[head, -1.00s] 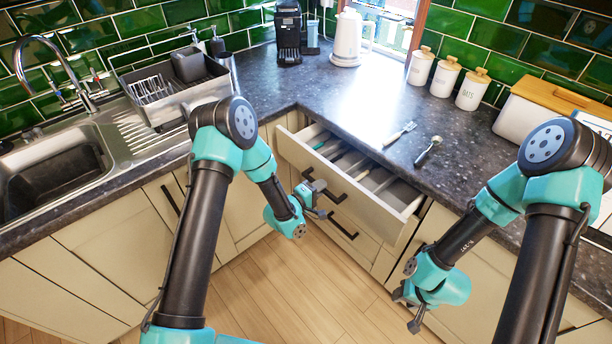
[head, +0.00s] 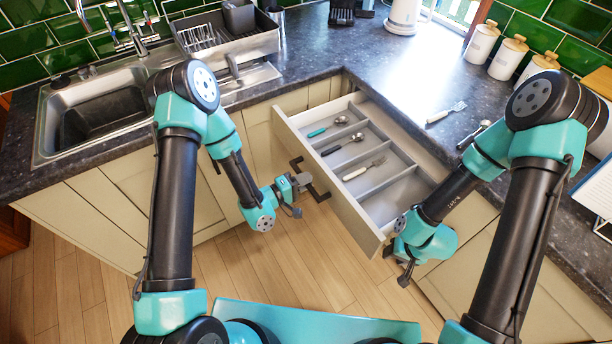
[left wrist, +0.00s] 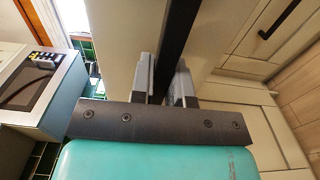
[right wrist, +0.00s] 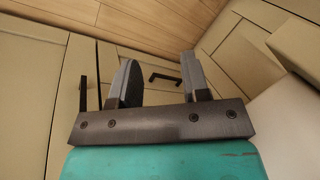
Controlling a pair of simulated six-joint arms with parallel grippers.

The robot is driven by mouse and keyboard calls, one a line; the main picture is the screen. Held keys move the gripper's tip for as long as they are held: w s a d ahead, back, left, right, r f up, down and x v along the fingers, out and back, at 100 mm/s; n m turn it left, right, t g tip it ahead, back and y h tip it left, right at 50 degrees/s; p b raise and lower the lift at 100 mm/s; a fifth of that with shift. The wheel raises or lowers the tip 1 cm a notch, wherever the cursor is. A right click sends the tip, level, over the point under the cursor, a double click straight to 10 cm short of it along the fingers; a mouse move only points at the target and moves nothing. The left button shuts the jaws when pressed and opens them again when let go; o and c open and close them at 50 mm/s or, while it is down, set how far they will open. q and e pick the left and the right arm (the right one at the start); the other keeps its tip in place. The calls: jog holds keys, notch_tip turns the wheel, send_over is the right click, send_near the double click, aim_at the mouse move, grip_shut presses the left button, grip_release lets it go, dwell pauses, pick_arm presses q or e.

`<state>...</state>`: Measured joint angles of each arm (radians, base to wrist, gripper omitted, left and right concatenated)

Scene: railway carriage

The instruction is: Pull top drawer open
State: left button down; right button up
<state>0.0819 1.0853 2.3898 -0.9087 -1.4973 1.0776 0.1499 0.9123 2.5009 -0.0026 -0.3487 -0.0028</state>
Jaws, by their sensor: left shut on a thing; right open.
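The top drawer (head: 345,205) is pulled well out from under the counter in the head view. Its grey tray shows a teal-handled spoon (head: 328,127), a black-handled spoon (head: 343,144) and a white-handled fork (head: 364,170) in separate compartments. My left gripper (head: 298,184) is at the drawer's dark handle (head: 318,190), on the drawer's front. In the left wrist view its two fingers stand on either side of the dark handle bar (left wrist: 180,45), shut on it. My right gripper (head: 396,262) is open and empty, beside the drawer's right end; its spread fingers show in the right wrist view (right wrist: 160,82).
A fork (head: 446,112) and a dark utensil (head: 474,134) lie on the counter behind the drawer. Several white canisters (head: 507,58) stand farther back. The sink (head: 95,110) and dish rack (head: 228,45) are at left. Wooden floor (head: 290,260) lies clear before the drawer.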

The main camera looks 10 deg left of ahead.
pick_arm(q)
jog(key=shift+a, duration=0.1)
jog(key=c, duration=1.1)
grip_release()
jog(key=v, duration=1.2)
jog(key=s+a+f+m+g+y, duration=0.2)
jog(key=a+f+m+g+y, duration=0.25)
jog(key=f+y, duration=0.35)
jog(key=s+f+m+g+y, duration=0.1)
jog(key=s+f+g+y, duration=0.1)
jog(key=s+g, duration=0.3)
jog(key=s+a, duration=0.1)
jog(key=s, duration=0.2)
jog(key=shift+g, duration=0.35)
